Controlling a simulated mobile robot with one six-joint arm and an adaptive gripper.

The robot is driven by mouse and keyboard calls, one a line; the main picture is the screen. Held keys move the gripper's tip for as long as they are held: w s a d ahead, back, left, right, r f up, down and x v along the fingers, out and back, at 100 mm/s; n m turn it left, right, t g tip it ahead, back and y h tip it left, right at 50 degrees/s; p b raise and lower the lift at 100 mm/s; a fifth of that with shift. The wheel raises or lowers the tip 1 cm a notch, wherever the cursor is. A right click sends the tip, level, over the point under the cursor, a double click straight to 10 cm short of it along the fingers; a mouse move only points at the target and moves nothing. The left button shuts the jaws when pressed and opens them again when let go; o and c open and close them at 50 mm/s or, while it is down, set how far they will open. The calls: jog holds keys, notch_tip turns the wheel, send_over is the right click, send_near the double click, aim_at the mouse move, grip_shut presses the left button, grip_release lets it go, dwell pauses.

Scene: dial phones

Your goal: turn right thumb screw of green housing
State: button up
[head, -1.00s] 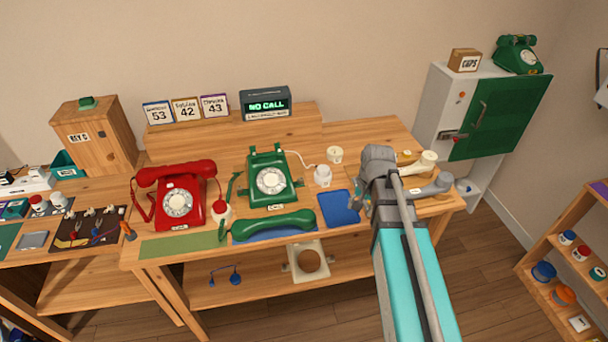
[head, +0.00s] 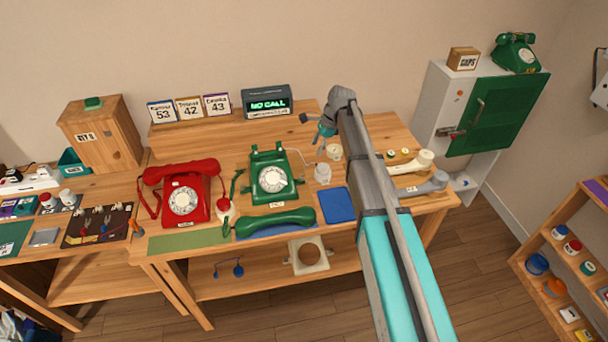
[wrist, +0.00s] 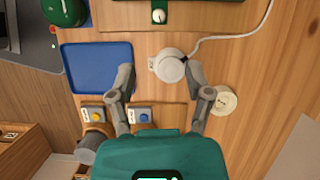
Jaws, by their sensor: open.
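The green housing is the green dial phone body (head: 273,175) in the middle of the desk. Its right side shows at the top of the wrist view as a green edge (wrist: 205,14). A small pale round screw (wrist: 159,16) sits on that side. My gripper (wrist: 161,72) is open and empty, fingers spread, pointing down above the desk. In the head view my gripper (head: 321,141) is behind and right of the phone, apart from it. In the wrist view a white round part (wrist: 171,65) with a cord lies between the fingertips, below them; I see no contact.
A blue tray (head: 337,205) lies right of the green handset (head: 276,222). A cream round part (head: 334,152) is near my gripper. Yellow (wrist: 93,114) and blue (wrist: 141,116) buttons show in the wrist view. A red phone (head: 183,198) stands to the left. The display (head: 267,104) reads NO CALL.

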aim_at(303, 176)
jog(key=shift+f, duration=0.25)
jog(key=b+x, duration=1.2)
jog(key=x, duration=0.1)
jog(key=shift+s+f+b, duration=0.15)
jog(key=shift+b, duration=0.25)
dwell(0.4)
jog(key=shift+c, duration=0.2)
grip_shut()
